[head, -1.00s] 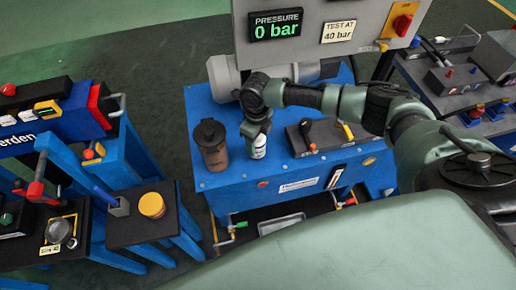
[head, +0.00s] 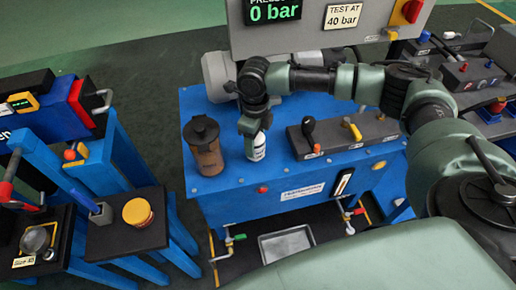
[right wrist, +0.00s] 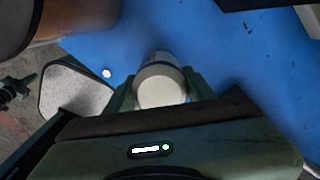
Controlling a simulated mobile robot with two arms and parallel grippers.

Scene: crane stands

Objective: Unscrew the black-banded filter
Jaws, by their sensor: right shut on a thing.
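A white filter (head: 258,149) with dark markings stands upright on the blue power unit's top (head: 225,180). My right gripper (head: 254,127) reaches down over it from above. In the right wrist view, the fingers of my right gripper (right wrist: 162,92) are shut on the white filter (right wrist: 161,84), one on each side. Its lower part shows below the fingers in the head view. Whether it has a black band cannot be told, as the gripper covers its upper part. My left gripper is not in view.
A brown container with a black cap (head: 206,152) stands close left of the filter. A dark valve block (head: 340,137) with black and yellow levers lies to the right. The grey panel (head: 300,40) behind reads 0 bar. A metal tray (head: 286,243) lies low in front.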

